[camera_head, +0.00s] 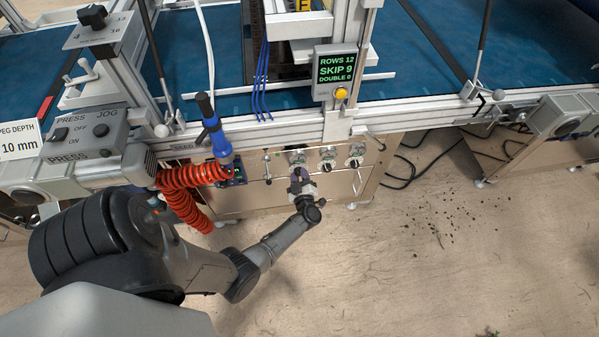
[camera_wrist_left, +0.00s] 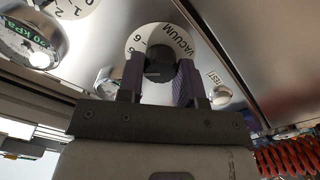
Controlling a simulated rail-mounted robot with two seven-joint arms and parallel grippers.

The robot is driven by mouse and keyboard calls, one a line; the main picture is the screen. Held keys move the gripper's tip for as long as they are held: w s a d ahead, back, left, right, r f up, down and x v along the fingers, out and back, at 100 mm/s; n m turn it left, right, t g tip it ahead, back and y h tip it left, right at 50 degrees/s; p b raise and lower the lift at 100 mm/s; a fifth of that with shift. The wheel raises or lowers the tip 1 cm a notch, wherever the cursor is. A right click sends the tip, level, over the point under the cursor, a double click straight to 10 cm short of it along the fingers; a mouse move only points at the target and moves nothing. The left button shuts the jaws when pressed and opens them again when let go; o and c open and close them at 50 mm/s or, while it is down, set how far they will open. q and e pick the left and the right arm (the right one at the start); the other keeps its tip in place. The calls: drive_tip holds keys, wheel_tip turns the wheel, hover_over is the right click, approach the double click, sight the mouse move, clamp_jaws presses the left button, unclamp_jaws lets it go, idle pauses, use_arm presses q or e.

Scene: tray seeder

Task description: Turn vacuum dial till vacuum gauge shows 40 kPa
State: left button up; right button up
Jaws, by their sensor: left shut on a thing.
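The vacuum dial (camera_wrist_left: 160,64) is a dark round knob on a white scale plate marked VACUUM, with numbers around it, in the left wrist view. My left gripper (camera_wrist_left: 159,78) is shut on this knob, one dark finger on each side. The vacuum gauge (camera_wrist_left: 28,40) is a round metal-rimmed display at the upper left, partly cut off; its green digits read 20 kPa. In the head view my left gripper (camera_head: 301,184) is at the front of the steel cabinet below the machine, and it hides the dial there. My right gripper is not in view.
Other knobs with white plates (camera_head: 327,157) sit on the cabinet front (camera_head: 245,200). A coiled red hose (camera_head: 180,190) and a blue-and-black tool (camera_head: 216,135) hang to the left. A display (camera_head: 335,70) reads ROWS 12, SKIP 9, DOUBLE 0.

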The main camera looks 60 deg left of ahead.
use_arm(q)
drive_tip(key=shift+m+p, duration=0.8)
drive_tip(key=shift+m, duration=1)
drive_tip(key=o, duration=0.9)
drive_tip(key=shift+d, duration=0.1)
drive_tip(key=shift+s+d+p, duration=0.1)
drive_tip(key=shift+d+p, duration=0.2)
drive_tip(key=shift+p, duration=0.05)
drive_tip(key=p+v, duration=0.2)
drive_tip(key=v, duration=1.1)
drive_tip(key=shift+p, duration=0.35)
